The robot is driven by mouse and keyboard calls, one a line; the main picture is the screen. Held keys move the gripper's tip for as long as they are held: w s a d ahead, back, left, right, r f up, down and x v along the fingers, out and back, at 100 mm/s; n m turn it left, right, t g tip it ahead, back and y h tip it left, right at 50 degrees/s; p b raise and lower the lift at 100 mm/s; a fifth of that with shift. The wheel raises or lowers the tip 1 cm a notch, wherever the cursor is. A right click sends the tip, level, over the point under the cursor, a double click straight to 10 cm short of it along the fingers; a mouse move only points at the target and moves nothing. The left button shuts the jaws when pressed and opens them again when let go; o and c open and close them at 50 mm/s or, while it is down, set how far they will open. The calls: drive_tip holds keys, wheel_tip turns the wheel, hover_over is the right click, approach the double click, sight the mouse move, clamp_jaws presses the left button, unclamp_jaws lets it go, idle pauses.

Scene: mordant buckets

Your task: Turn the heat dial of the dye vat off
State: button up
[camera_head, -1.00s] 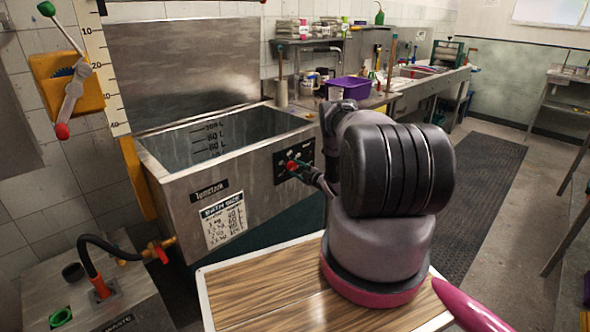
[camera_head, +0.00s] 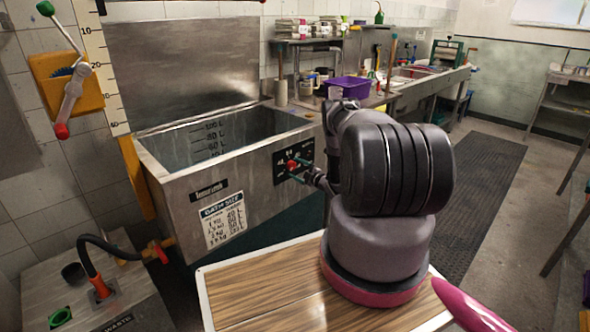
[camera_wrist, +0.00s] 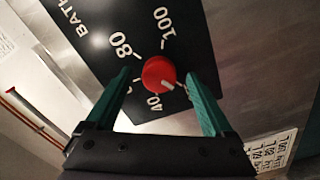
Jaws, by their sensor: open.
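The dye vat (camera_head: 180,190) is a steel tank at the left of the head view. On its right front is a black panel (camera_head: 308,155) with a red heat dial (camera_head: 292,164). In the wrist view the red dial (camera_wrist: 158,73) has a pale pointer line toward its lower right. The numbers 40, 80 and 100 show around it on the panel (camera_wrist: 95,40). My gripper (camera_wrist: 165,88) is open, its green fingers on either side of the dial. I cannot tell whether they touch it. In the head view my gripper (camera_head: 294,170) is at the panel.
A wood-topped surface (camera_head: 260,290) lies in front, below my arm. A crank on a yellow box (camera_head: 68,85) hangs at the left wall. A waste unit (camera_head: 90,300) with a black hose stands at lower left. A purple tub (camera_head: 349,88) sits on the back counter.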

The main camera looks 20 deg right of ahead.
drive_tip(key=v, duration=0.9)
drive_tip(key=shift+s, duration=0.35)
